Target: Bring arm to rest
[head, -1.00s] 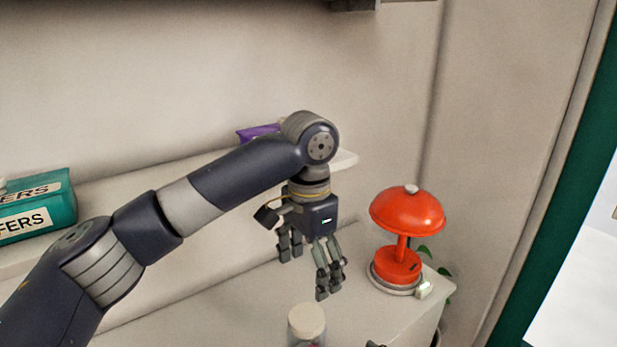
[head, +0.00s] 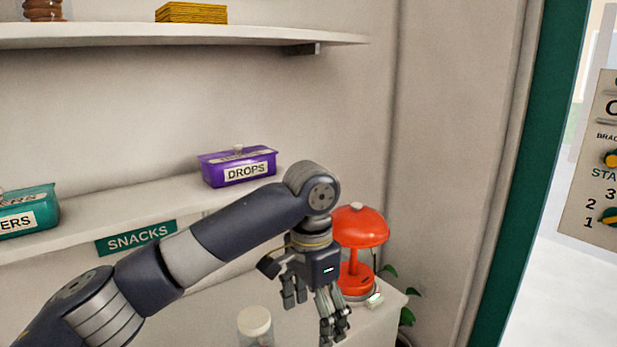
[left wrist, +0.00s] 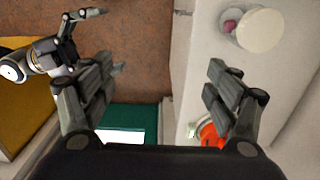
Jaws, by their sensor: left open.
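My left arm comes in from the left in the head view. Its gripper (head: 310,310) hangs fingers down over the counter, open and empty, in front of and just left of the red lamp (head: 358,227). In the left wrist view the fingers of this gripper (left wrist: 163,90) stand wide apart with nothing between them. Part of my right gripper (left wrist: 85,42) shows at the upper left there; its finger spacing is unclear.
A lidded jar (head: 255,323) stands on the counter left of my left gripper. A purple DROPS box (head: 238,168) and a teal box (head: 28,212) sit on the shelf (head: 130,203) behind the arm. A knob panel (head: 595,165) is at the right.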

